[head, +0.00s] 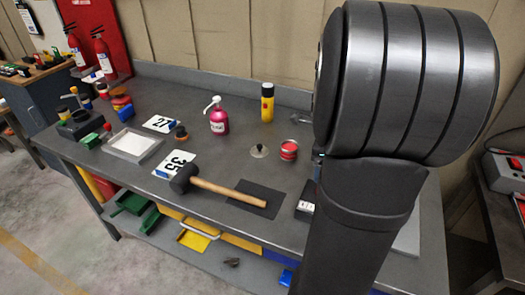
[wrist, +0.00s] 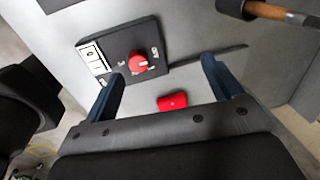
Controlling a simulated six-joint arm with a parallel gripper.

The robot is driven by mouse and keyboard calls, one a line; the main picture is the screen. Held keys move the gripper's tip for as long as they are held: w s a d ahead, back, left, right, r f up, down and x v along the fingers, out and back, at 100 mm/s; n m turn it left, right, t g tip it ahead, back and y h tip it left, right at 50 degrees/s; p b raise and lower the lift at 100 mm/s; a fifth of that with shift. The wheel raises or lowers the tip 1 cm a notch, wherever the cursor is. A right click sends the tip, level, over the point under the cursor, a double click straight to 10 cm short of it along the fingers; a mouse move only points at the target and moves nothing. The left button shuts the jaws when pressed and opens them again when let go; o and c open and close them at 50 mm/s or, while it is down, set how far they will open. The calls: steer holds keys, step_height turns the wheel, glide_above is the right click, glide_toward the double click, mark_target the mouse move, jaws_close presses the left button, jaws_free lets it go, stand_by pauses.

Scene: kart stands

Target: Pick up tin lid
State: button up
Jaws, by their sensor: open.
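In the head view, a flat grey disc with a small knob, which looks like the tin lid (head: 259,151), lies on the grey workbench (head: 215,105). It is just left of a red tin (head: 289,150) and apart from it. The lid cannot be made out in the wrist view. My gripper (wrist: 163,68) is open, with its two blue fingers apart and nothing held between them. Beyond the fingers is a black plate with a red rotary knob (wrist: 138,62). In the head view my arm hides the gripper and the right part of the bench.
A mallet (head: 225,192) lies in front of the lid, its handle over a dark mat (head: 262,199). A pink pump bottle (head: 217,120) and a yellow spray can (head: 267,103) stand behind. A small red object (wrist: 172,101) lies near my fingers.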

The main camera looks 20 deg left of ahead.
steer(key=w+a+r+n+g, duration=0.1)
steer(key=w+a+r, duration=0.3)
steer(key=w+a, duration=0.6)
steer(key=n+g+y, duration=0.1)
steer(key=y, duration=0.1)
glide_above(260, 146)
steer(key=f, duration=0.6)
steer(key=w+f, duration=0.1)
steer(key=f, duration=0.2)
steer(key=shift+d+f, duration=0.35)
steer(key=shift+d, duration=0.05)
steer(key=shift+s+a+f, duration=0.1)
steer(key=shift+s+f, duration=0.05)
steer(key=shift+f, duration=0.75)
steer(key=shift+s+a+f, duration=0.1)
steer(key=shift+a+f, duration=0.05)
steer(key=shift+f, duration=0.75)
steer(key=shift+s+a+f, duration=0.1)
steer(key=shift+s+f, duration=0.05)
steer(key=shift+f, duration=0.75)
steer(key=shift+c, duration=0.2)
steer(key=c, duration=1)
